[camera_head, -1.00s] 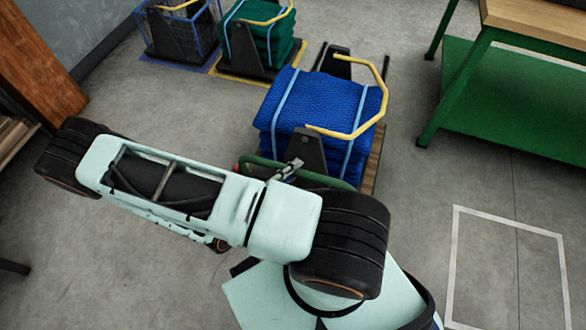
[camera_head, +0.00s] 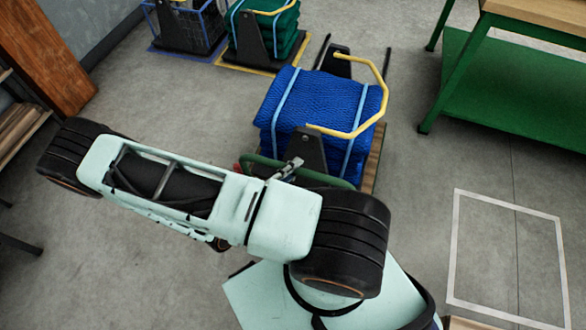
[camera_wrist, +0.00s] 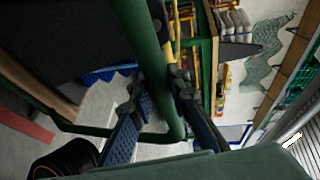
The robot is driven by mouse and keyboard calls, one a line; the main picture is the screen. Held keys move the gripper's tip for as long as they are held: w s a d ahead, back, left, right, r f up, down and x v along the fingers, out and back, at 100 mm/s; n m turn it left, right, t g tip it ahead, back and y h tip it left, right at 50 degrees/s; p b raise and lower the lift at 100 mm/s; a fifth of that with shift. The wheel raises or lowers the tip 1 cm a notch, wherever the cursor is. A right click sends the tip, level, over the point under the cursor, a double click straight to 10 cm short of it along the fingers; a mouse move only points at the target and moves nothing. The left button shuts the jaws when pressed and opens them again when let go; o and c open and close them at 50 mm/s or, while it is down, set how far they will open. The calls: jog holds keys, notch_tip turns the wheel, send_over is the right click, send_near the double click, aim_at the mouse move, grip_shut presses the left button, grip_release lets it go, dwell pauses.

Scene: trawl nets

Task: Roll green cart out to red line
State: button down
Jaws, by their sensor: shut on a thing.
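The cart with the green handle carries a stack of blue netting (camera_head: 325,105) tied with light blue straps. Its wooden deck (camera_head: 374,160) shows at the right side, with dark brackets and a yellow bent rail above. The green handle (camera_head: 340,182) crosses the cart's near side, partly hidden behind my arm. My gripper (camera_head: 290,170) is at this handle. In the wrist view my gripper (camera_wrist: 160,88) has its fingers on both sides of the green bar (camera_wrist: 150,55), shut on it. A red strip (camera_wrist: 25,124) on the floor shows at the wrist view's left edge.
A blue wire cart (camera_head: 190,25) and a cart with green netting (camera_head: 283,33) stand at the back on coloured floor outlines. A green bench (camera_head: 500,95) stands at the right. A white floor outline (camera_head: 506,205) is empty at lower right. Shelving (camera_head: 18,125) is at left.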

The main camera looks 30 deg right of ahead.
jog(key=shift+s+a+f, duration=0.1)
jog(key=shift+s+a, duration=0.05)
jog(key=shift+a, duration=0.05)
jog(key=c, duration=1.8)
grip_release()
jog(key=v, duration=1.2)
